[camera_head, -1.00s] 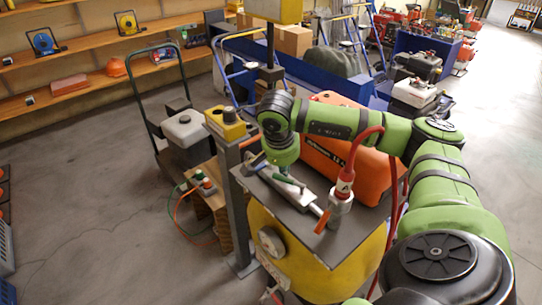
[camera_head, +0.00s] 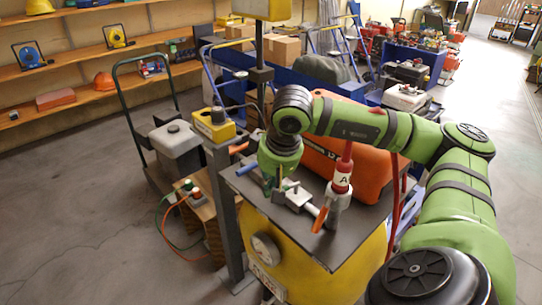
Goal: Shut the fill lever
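An orange lever handle (camera_head: 320,219) hangs tilted on a metal valve fitting (camera_head: 336,207) on the dark top of a yellow cabinet (camera_head: 318,257). A red hose end with a white "A" label (camera_head: 342,180) stands upright on that fitting. I cannot tell for sure that this is the fill lever. My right gripper (camera_head: 277,188) points down left of the fitting, close to a grey metal block (camera_head: 297,197) on the cabinet top. The orange handle is apart from it, to the right. Its fingers are small and partly hidden, so their opening is unclear. My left gripper is not in view.
A grey post with a yellow box (camera_head: 214,124) stands at the left. A small wooden stand with cables (camera_head: 196,205) is beside it.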

